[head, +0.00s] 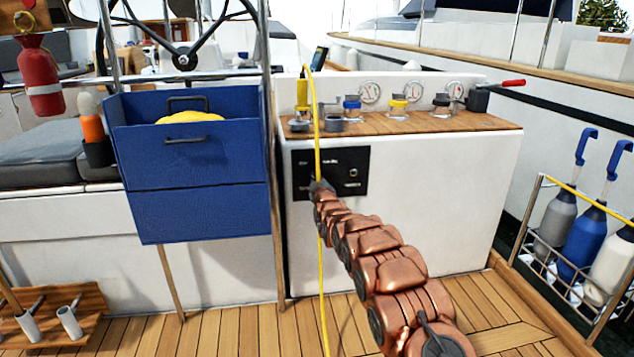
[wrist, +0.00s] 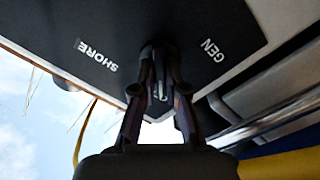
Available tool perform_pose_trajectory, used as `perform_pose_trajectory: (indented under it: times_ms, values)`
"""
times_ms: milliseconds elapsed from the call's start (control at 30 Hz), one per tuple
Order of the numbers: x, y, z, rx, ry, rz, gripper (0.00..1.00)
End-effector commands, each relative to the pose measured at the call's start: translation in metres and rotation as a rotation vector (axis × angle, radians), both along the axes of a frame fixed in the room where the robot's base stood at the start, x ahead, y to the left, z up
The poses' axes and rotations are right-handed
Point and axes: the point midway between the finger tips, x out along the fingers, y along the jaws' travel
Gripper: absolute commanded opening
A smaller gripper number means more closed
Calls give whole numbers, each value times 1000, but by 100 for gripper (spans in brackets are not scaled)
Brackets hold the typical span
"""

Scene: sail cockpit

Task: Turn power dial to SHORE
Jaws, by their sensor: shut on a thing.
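The black power panel (head: 355,165) is on the white console front in the head view, with small white labels and a small round fitting at its right. My gripper (head: 319,188) reaches its lower left part, and my arm covers some of the panel. In the wrist view the panel (wrist: 190,25) shows upside down, with SHORE on the left and GEN on the right. My gripper (wrist: 160,88) is shut on the power dial between these two labels. The dial is mostly hidden by the fingers, and I cannot tell which way it points.
A yellow cord (head: 317,120) hangs down in front of the panel beside my gripper. A blue box (head: 195,212) stands to the left. A wooden ledge (head: 430,124) with several capped fittings tops the console. A bottle rack (head: 535,225) is at the right.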

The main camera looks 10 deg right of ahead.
Motion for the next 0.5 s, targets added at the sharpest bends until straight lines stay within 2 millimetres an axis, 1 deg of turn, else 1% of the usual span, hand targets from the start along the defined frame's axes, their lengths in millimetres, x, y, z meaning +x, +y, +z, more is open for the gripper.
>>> perform_pose_trajectory:
  times_ms: [267,500]
  values:
    - [0,0,2,117,6,0,0]
    - [0,0,2,322,6,-1,0]
